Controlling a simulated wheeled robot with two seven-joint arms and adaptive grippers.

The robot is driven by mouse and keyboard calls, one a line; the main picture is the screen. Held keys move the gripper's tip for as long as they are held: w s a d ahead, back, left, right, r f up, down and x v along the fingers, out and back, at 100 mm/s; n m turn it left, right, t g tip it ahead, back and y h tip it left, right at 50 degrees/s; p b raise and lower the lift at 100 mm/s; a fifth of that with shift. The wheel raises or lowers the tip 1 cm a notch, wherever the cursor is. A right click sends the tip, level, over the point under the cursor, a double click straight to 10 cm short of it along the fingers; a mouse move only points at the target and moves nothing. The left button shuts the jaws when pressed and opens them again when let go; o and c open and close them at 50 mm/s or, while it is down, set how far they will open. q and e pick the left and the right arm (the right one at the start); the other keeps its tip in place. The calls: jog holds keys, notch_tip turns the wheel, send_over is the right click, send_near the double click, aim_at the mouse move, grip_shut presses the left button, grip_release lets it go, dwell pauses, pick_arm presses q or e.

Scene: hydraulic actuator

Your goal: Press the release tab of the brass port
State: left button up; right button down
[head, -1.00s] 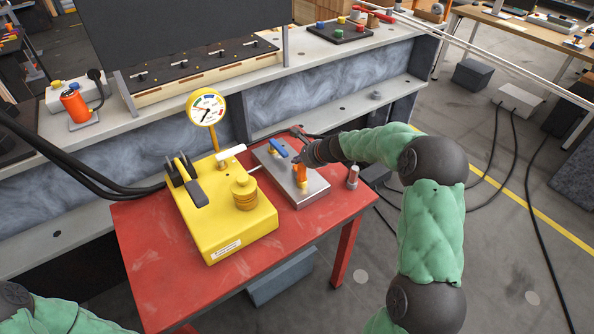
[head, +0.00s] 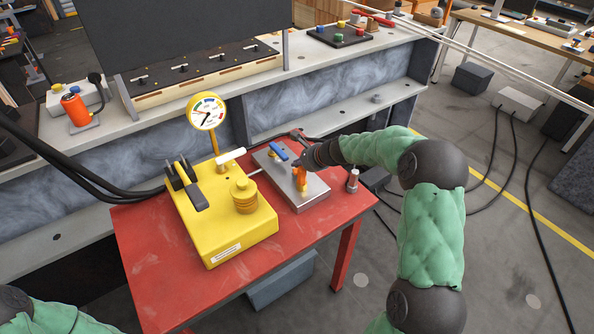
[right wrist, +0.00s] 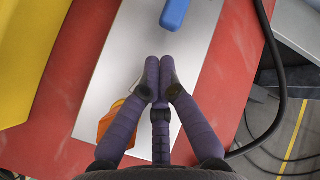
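A silver block (head: 311,194) lies on the red table. It carries an orange piece (head: 300,180) over brass-coloured fittings and a blue lever (head: 278,151). I cannot clearly tell the release tab from the brass port. My right gripper (head: 301,166) is over the block, beside the orange piece. In the right wrist view its purple fingers (right wrist: 160,68) are drawn together at the tips, with nothing seen between them. The orange piece (right wrist: 117,116) shows left of the fingers, partly hidden by one; contact cannot be told. The blue lever (right wrist: 174,14) is ahead of them. My left gripper is out of view.
A yellow pump unit (head: 225,228) with a gauge (head: 207,111) stands left of the block on the red table (head: 150,250). A small silver-and-red cylinder (head: 352,180) stands at the table's right. Black hoses run behind. The table's front left is clear.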

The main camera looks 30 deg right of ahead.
jog(key=shift+f, duration=0.15)
jog(key=shift+f+b, duration=0.3)
jog(key=shift+b, duration=0.05)
